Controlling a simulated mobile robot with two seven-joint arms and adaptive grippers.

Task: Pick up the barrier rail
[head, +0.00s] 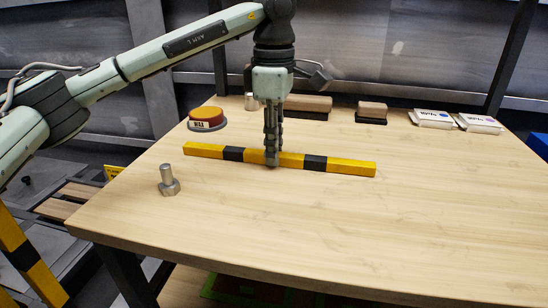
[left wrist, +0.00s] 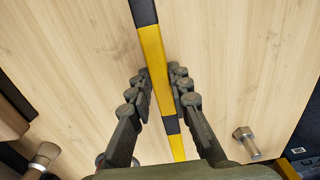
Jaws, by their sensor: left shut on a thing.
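The barrier rail (head: 335,165) is a long yellow bar with black bands, lying across the wooden table. It also shows in the left wrist view (left wrist: 154,55), running up between the fingers. My left gripper (head: 272,160) comes down from above at about the middle of the rail and is shut on it, one finger on each side. In the left wrist view, the fingers (left wrist: 160,88) flank the yellow part between two black bands. The part of the rail behind the fingers is hidden in the head view. My right gripper is not in view.
A metal bolt (head: 168,181) stands on the table at the front left. Brown blocks (head: 371,112) and white packs (head: 433,119) line the back. The front and right of the table (head: 400,230) are clear.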

